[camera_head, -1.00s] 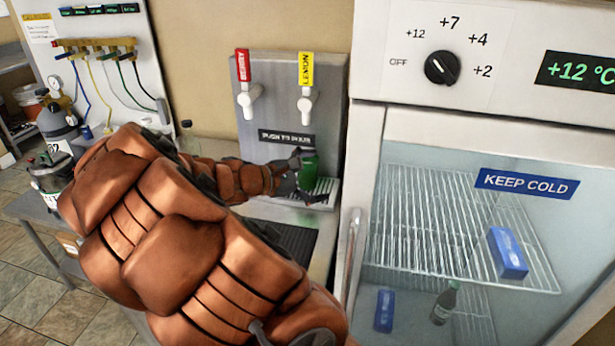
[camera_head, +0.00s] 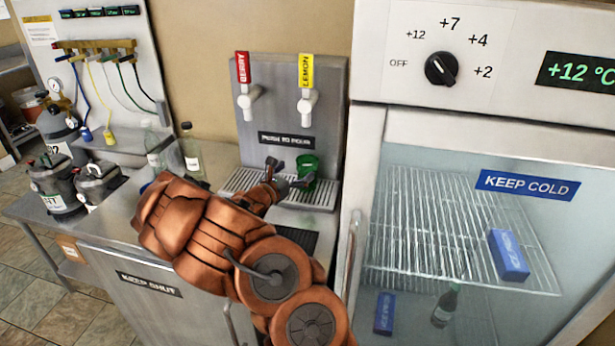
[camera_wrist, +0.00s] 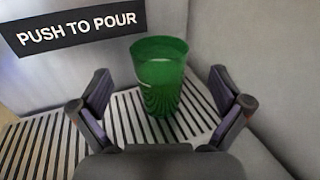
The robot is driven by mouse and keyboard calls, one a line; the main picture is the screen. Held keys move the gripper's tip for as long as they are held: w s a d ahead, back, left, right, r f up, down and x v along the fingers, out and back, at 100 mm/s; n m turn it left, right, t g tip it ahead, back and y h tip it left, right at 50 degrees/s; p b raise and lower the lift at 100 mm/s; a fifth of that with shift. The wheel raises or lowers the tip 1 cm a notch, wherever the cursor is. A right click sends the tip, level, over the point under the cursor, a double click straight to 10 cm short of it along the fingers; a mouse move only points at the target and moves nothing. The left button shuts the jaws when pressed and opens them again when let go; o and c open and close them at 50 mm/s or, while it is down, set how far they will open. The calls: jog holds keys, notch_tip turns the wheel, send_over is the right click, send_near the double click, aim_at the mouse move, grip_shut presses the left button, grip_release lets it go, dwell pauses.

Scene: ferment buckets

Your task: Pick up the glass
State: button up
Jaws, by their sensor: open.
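The glass is a green see-through cup (camera_wrist: 158,75) standing upright on the slatted drip tray (camera_wrist: 45,140) in the wrist view. It holds a pale liquid or shows a pale patch inside; I cannot tell which. In the head view the green glass (camera_head: 308,168) stands below the lemon tap (camera_head: 306,103), partly hidden by my gripper. My gripper (camera_wrist: 160,108) is open, with one finger to the left of the glass and one to the right, both nearer to the camera than the glass. No contact shows.
A berry tap (camera_head: 247,98) is beside the lemon tap on the dispenser back plate (camera_head: 290,70). Two bottles (camera_head: 191,155) stand on the counter to the left. The glass-door fridge (camera_head: 460,220) stands close on the right. A dark mat (camera_head: 297,237) lies before the drip tray.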

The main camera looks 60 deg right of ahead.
aim_at(300, 166)
jog(key=d+p, duration=0.1)
jog(key=d, duration=0.2)
jog(key=d+p, duration=0.1)
jog(key=d, duration=0.1)
jog(key=shift+r+p, duration=0.25)
jog(key=shift+p, duration=0.1)
jog(key=shift+d, duration=0.65)
jog(key=c, duration=1.8)
jog(key=shift+c, duration=0.3)
jog(key=shift+r, duration=0.1)
